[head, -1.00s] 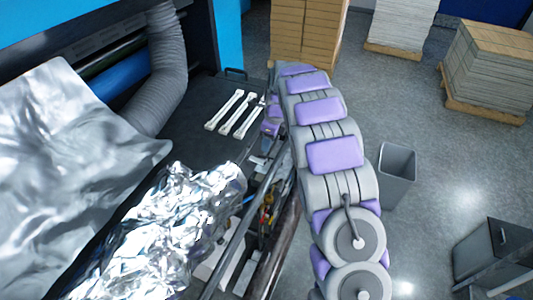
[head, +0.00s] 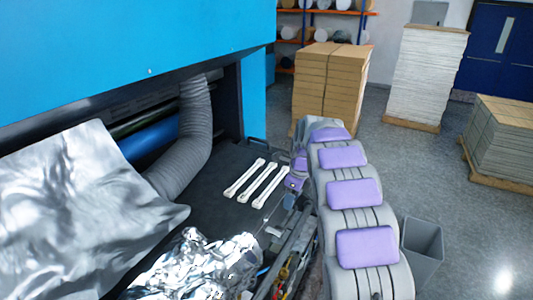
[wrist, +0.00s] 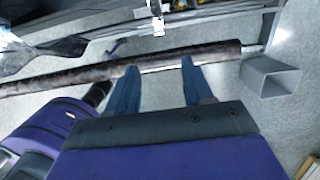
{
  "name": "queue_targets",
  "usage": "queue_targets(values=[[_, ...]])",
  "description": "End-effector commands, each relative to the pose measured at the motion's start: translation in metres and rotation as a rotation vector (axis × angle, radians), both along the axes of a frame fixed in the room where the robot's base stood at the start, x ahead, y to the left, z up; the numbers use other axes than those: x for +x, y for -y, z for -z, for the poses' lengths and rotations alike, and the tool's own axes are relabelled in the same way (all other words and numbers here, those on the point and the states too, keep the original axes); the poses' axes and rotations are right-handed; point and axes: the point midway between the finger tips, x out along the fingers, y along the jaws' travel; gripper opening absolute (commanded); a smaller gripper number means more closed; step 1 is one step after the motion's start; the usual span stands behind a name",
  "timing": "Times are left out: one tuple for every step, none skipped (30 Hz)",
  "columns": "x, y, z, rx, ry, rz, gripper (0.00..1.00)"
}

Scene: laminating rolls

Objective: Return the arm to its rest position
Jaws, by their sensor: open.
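My arm, grey with purple pads, stretches from the lower right of the head view up to the machine's edge. My gripper (wrist: 158,88) shows in the wrist view, with two blue fingers apart and nothing between them. A dark roll (wrist: 150,63) lies across the view just beyond the fingertips; I cannot tell whether they touch it. In the head view the fingers are hidden behind the arm.
White wrenches (head: 258,182) lie on the dark machine bed, near crumpled foil (head: 200,265) and a grey hose (head: 190,130). A grey bin (head: 422,248) stands right of the arm; it also shows in the wrist view (wrist: 270,77). Stacked boxes (head: 330,80) stand behind.

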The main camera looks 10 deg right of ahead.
Motion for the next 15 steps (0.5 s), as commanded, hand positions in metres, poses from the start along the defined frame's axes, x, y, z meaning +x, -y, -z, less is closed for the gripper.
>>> queue_targets(values=[[-0.002,0.0,0.001,-0.002,0.0,-0.009,0.51],[-0.005,-0.001,0.001,-0.005,0.0,-0.021,0.51],[-0.01,-0.001,0.002,-0.01,0.0,-0.042,0.51],[-0.014,-0.001,0.003,-0.015,0.0,-0.064,0.51],[-0.02,-0.002,0.004,-0.02,0.0,-0.091,0.51],[-0.028,-0.003,0.004,-0.029,0.001,-0.134,0.51],[-0.036,-0.004,0.005,-0.037,0.001,-0.171,0.51],[-0.045,-0.004,0.006,-0.043,-0.001,-0.209,0.51],[-0.056,-0.006,0.008,-0.051,-0.001,-0.266,0.51],[-0.066,-0.006,0.008,-0.058,0.0,-0.307,0.51],[-0.075,-0.007,0.01,-0.065,-0.003,-0.351,0.51],[-0.087,-0.008,0.012,-0.073,-0.005,-0.408,0.51],[-0.096,-0.009,0.013,-0.078,-0.005,-0.452,0.51],[-0.106,-0.01,0.015,-0.082,-0.007,-0.493,0.51],[-0.119,-0.012,0.018,-0.086,-0.01,-0.551,0.51]])
